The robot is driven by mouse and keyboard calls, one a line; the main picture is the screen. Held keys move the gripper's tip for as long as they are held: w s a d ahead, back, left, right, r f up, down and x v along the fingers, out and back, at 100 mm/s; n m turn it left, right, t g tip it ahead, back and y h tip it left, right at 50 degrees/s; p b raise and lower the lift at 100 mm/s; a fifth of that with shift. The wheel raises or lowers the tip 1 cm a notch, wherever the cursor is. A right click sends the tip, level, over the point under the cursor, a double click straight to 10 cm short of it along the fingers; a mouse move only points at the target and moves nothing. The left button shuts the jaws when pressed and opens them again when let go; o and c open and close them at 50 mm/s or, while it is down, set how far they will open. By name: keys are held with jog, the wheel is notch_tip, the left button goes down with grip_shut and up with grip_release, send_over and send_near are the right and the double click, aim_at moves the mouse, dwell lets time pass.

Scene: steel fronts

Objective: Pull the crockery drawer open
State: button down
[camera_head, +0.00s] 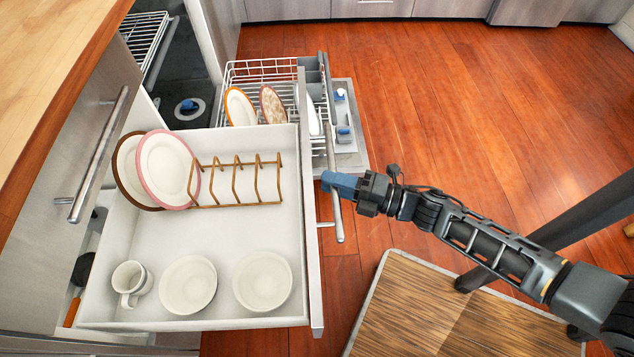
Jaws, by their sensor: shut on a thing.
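The crockery drawer (215,231) stands pulled out from the cabinet. In it are two plates in a wooden rack (237,204), a white mug (131,279) and two white bowls (188,284). The drawer's front panel, seen edge-on from above, is at its right side, with the bar handle (338,222) on the outer face. My gripper (330,183) reaches in from the right and is shut on the handle. The fingertips are partly hidden against the bar.
Behind the drawer, an open dishwasher holds plates in its wire rack (262,72); its lowered door (350,150) lies close beside my gripper. A wooden-topped table (440,310) stands at the lower right. Open wooden floor (470,110) lies to the upper right.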

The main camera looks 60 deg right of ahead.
jog(key=shift+s+d, duration=0.35)
jog(key=shift+s, duration=0.3)
jog(key=c, duration=1)
grip_release()
jog(key=shift+s, duration=0.15)
jog(key=s+d, duration=0.1)
jog(key=s, duration=0.6)
jog(key=shift+s+b, duration=0.25)
jog(key=shift+b, duration=0.15)
